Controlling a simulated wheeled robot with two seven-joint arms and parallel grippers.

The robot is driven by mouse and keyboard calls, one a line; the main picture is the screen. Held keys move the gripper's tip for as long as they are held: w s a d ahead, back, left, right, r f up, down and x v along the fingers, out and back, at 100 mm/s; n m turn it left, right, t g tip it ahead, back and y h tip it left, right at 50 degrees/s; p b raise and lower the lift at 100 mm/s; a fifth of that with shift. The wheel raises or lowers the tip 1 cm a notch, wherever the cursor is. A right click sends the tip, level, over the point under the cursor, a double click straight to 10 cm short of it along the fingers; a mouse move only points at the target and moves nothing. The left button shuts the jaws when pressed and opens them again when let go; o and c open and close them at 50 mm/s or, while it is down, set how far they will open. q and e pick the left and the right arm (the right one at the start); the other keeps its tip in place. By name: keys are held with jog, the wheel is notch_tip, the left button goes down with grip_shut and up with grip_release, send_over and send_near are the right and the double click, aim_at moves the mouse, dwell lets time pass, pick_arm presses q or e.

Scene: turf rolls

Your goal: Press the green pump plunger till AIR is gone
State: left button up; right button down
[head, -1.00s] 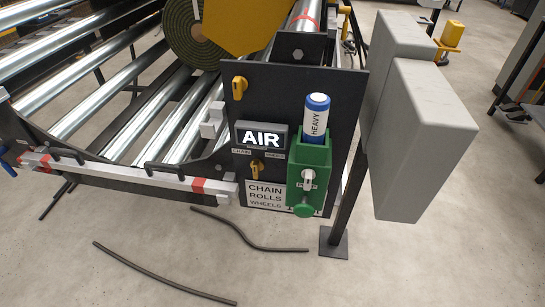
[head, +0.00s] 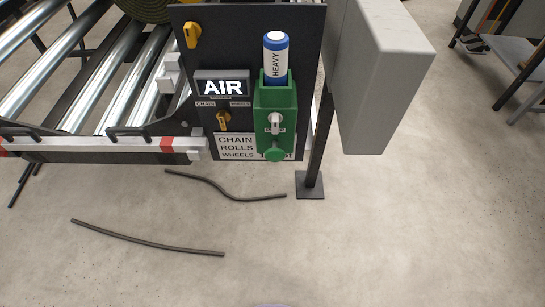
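The green pump (head: 288,97) is fixed to the dark panel (head: 212,45) near the top middle of the head view. A round green knob (head: 275,154) sits at its lower end, which seems to be the plunger. A white and blue can marked HEAVY (head: 275,60) stands upright in the top of the pump. The AIR sign (head: 222,87) is lit white on black, left of the pump. Neither gripper shows in the view.
Yellow handles (head: 192,35) sit on the panel. A grey box (head: 385,85) on a dark post (head: 317,150) stands right of the pump. Metal rollers (head: 93,95) and a red-striped rail (head: 105,144) lie left. Two dark hoses (head: 147,239) lie on the open floor. A table (head: 505,60) stands far right.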

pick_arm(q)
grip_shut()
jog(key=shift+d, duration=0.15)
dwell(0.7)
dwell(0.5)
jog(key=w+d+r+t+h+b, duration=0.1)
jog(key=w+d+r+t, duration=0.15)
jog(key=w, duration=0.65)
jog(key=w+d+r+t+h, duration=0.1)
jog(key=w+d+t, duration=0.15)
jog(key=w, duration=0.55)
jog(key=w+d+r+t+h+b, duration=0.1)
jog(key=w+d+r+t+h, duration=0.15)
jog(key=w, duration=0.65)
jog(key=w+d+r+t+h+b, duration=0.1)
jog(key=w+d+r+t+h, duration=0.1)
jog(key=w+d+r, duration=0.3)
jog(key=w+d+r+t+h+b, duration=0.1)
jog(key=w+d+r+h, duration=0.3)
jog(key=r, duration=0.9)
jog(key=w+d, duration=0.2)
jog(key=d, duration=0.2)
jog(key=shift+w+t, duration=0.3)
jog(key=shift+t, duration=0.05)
